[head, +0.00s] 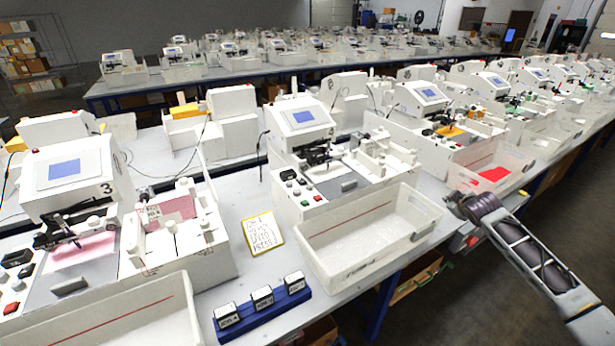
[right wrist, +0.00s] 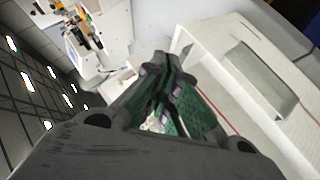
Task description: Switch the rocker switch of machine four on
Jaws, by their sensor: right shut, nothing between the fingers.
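Which way the rocker is tipped is too small to tell. My right gripper (head: 455,203) is beyond the right end of the front tray, apart from the panel. The right wrist view shows its green-padded fingers (right wrist: 168,88) closed together and empty. My left gripper is not in view.
A white tray (head: 352,262) stands before the middle machine, another tray (head: 120,325) before machine 3. A yellow-edged note card (head: 262,232) and a blue holder (head: 262,316) with small labelled blocks lie between them. The tray with red contents (head: 526,168) is near my right arm.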

